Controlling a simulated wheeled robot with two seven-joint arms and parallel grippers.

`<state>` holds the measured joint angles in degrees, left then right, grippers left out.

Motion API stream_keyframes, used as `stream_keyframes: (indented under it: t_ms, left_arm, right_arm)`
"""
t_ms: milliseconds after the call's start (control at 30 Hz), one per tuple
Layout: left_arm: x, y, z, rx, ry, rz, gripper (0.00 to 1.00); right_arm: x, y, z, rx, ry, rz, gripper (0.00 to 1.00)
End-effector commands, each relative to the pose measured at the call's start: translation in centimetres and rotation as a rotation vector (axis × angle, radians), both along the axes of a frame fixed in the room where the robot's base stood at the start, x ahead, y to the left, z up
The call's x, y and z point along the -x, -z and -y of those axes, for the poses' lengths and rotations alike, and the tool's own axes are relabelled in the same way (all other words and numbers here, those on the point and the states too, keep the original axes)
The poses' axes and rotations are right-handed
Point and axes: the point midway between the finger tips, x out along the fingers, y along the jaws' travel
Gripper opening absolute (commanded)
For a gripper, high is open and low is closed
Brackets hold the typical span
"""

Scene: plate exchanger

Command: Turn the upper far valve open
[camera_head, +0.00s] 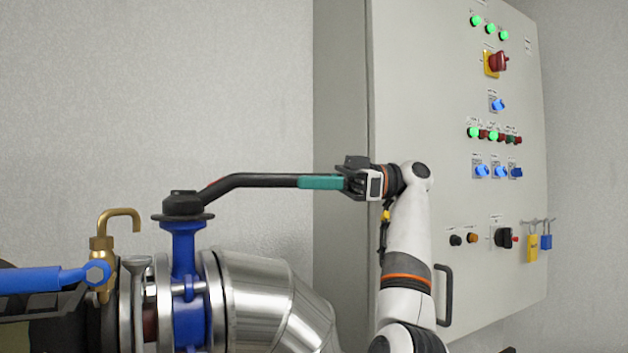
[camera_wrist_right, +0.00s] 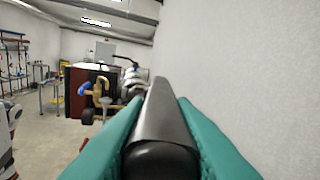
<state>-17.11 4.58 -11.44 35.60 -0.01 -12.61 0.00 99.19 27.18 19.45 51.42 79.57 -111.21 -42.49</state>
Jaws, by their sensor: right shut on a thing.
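The valve has a blue body (camera_head: 188,250) with a black cap (camera_head: 186,205) on top, on a steel pipe. Its long black lever (camera_head: 255,181) rises from the cap, then runs level to the right toward the cabinet. My right gripper (camera_head: 304,182) is shut on the lever's far-right end with its teal fingers. In the right wrist view the lever (camera_wrist_right: 158,115) lies between the two teal fingers (camera_wrist_right: 160,140), one on each side. The fingers and hand hide part of the lever's end in the head view. My left gripper is not in view.
A grey control cabinet (camera_head: 430,120) with lights and switches stands right behind my right arm. A plain wall is behind the pipe. A brass bent pipe (camera_head: 118,222) and a blue lever (camera_head: 40,279) are at left. The wrist view shows open floor (camera_wrist_right: 55,135).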

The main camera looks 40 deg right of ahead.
Motion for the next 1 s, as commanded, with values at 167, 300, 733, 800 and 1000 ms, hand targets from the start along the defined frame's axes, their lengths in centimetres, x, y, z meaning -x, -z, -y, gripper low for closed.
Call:
stream_keyframes:
  t_ms: [167, 300, 733, 800, 1000]
  left_arm:
    - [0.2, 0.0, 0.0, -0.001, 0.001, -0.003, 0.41]
    - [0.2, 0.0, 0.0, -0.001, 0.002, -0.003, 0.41]
    - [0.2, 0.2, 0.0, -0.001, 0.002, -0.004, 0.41]
    - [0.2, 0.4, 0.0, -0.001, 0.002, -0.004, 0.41]
    - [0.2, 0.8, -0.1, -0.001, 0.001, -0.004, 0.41]
  right_arm:
    - [0.1, -0.4, 0.1, -0.007, 0.005, 0.006, 0.0]
    - [0.1, -0.3, 0.1, -0.005, 0.005, 0.005, 0.37]
    - [0.2, -0.1, 0.6, -0.003, 0.002, 0.0, 0.44]
    - [0.6, 0.0, 1.5, -0.003, 0.004, 0.001, 0.44]
    - [2.3, -0.2, 5.5, -0.005, 0.005, 0.0, 0.44]
